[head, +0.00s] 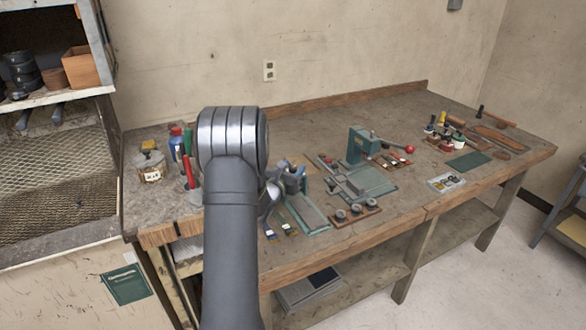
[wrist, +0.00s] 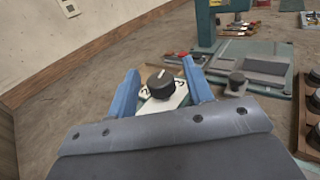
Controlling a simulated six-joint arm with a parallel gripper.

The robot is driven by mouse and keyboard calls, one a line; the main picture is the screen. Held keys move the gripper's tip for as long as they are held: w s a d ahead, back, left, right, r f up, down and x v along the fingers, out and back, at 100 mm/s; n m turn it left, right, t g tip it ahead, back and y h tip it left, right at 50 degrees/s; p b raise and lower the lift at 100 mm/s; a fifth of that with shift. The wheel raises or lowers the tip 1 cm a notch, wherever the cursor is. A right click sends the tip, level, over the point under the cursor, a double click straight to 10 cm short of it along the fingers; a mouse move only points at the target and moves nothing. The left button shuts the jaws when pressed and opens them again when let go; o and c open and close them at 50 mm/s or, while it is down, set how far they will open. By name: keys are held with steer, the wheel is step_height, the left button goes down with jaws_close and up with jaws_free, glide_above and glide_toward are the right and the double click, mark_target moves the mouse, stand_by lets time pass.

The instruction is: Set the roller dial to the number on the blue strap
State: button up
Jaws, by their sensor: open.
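In the wrist view a round black dial (wrist: 160,80) with a white pointer mark sits on a pale plate (wrist: 165,103) with dark marks or numerals. The pointer aims roughly toward the far side. The blue fingers of my gripper (wrist: 159,67) stand open on either side of the dial, with a gap visible at each side. In the head view my gripper (head: 290,180) is low over the bench, partly behind my arm, and the dial is hidden. A small blue piece (head: 270,235) at the bench's front edge may be the blue strap; its number is unreadable.
A green press (head: 362,147) with a red-knobbed lever stands right of my gripper. A rack of dark round pieces (head: 355,213) lies near the front edge. Bottles and a jar (head: 150,165) stand at left. Several strips (wrist: 238,28) lie beyond the press base in the wrist view.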

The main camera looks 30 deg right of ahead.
steer(key=shift+w+d, duration=0.2)
steer(key=shift+d, duration=0.05)
steer(key=c, duration=1)
steer(key=shift+o, duration=0.2)
steer(key=shift+m+g+h, duration=1.1)
steer(key=shift+m+g, duration=0.4)
steer(key=shift+g, duration=0.5)
